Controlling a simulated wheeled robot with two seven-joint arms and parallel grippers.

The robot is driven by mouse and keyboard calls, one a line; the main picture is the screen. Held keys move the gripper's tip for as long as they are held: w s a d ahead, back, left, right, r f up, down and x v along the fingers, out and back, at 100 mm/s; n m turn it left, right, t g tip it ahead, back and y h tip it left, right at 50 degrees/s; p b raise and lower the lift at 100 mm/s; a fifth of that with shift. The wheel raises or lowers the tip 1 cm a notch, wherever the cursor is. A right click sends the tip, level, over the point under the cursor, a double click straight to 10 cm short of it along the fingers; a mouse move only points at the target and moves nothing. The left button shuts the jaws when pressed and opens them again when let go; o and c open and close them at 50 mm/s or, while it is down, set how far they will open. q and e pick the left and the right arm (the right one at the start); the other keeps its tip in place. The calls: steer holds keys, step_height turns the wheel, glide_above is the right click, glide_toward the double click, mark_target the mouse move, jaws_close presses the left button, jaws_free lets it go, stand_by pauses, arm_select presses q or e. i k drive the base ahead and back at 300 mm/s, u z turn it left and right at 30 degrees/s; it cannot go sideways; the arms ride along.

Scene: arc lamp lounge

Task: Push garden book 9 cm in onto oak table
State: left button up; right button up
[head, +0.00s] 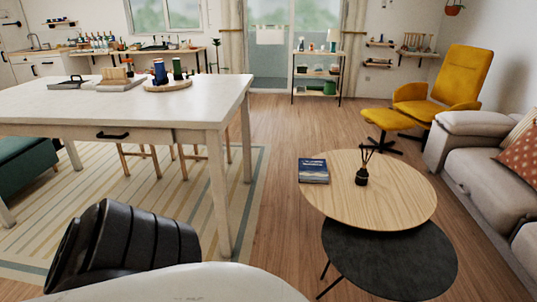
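The garden book (313,171), with a dark blue cover, lies flat at the left edge of the round oak table (405,208). A dark ribbed part of my own body fills the lower left of the head view, far from the book. Neither gripper's fingers show in this view.
A small dark reed diffuser (362,176) stands on the oak table to the right of the book. A lower black round table (390,262) sits partly under it. A white table (120,102) stands at left, a grey sofa (475,150) at right. Wood floor (275,180) is clear between the tables.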

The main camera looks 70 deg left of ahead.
mark_target(310, 170)
steer(key=u, duration=2.2)
steer(key=i, duration=2.75)
steer(key=u, duration=0.35)
